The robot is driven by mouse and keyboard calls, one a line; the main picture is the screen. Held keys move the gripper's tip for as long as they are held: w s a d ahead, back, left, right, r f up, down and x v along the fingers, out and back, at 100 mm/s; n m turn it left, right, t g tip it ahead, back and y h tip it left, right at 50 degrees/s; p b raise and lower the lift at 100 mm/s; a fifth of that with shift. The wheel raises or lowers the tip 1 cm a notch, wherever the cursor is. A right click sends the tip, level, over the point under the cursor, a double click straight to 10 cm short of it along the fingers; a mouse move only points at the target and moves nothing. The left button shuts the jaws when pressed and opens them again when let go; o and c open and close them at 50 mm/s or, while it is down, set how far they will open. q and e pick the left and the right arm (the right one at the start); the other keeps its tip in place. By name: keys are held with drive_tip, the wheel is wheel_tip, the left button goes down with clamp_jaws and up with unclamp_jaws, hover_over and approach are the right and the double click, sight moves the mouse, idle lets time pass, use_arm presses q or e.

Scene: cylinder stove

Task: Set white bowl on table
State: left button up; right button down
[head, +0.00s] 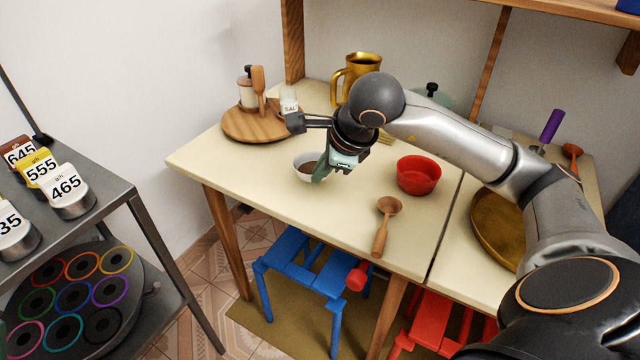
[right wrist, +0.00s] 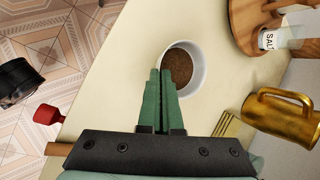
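The white bowl (head: 299,172) with brown contents is over the front left part of the cream table (head: 345,215). It also shows upright in the right wrist view (right wrist: 200,75). My right gripper (head: 320,174) is at the bowl's right side in the head view. Its green fingers (right wrist: 160,75) are close together at the bowl's rim, one tip on the inner side and one on the outer side, and look shut on the rim. Whether the bowl touches the table is hard to tell. My left gripper is not in view.
A red bowl (head: 418,178) and a wooden spoon (head: 384,222) lie to the right. A round wooden tray (head: 250,125) with a salt jar (head: 289,104) is behind, near a gold mug (head: 358,72). The table's front edge is close; the front middle is clear.

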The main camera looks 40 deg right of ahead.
wheel_tip(320, 180, down, 3)
drive_tip(key=shift+r+b, duration=0.15)
drive_tip(key=shift+b, duration=0.15)
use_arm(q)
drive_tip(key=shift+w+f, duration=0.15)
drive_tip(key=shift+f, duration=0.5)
use_arm(e)
drive_tip(key=c, duration=1.1)
unclamp_jaws()
drive_tip(key=shift+r, duration=0.15)
drive_tip(key=p+v, duration=0.1)
drive_tip(key=v, duration=0.5)
drive_tip(key=shift+w+r+p, duration=0.1)
drive_tip(key=shift+p, duration=0.3)
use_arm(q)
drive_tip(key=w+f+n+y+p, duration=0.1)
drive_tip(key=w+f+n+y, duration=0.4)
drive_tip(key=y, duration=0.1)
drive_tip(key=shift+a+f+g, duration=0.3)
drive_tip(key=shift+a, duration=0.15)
use_arm(e)
drive_tip(key=v, duration=0.6)
drive_tip(key=shift+a, duration=0.1)
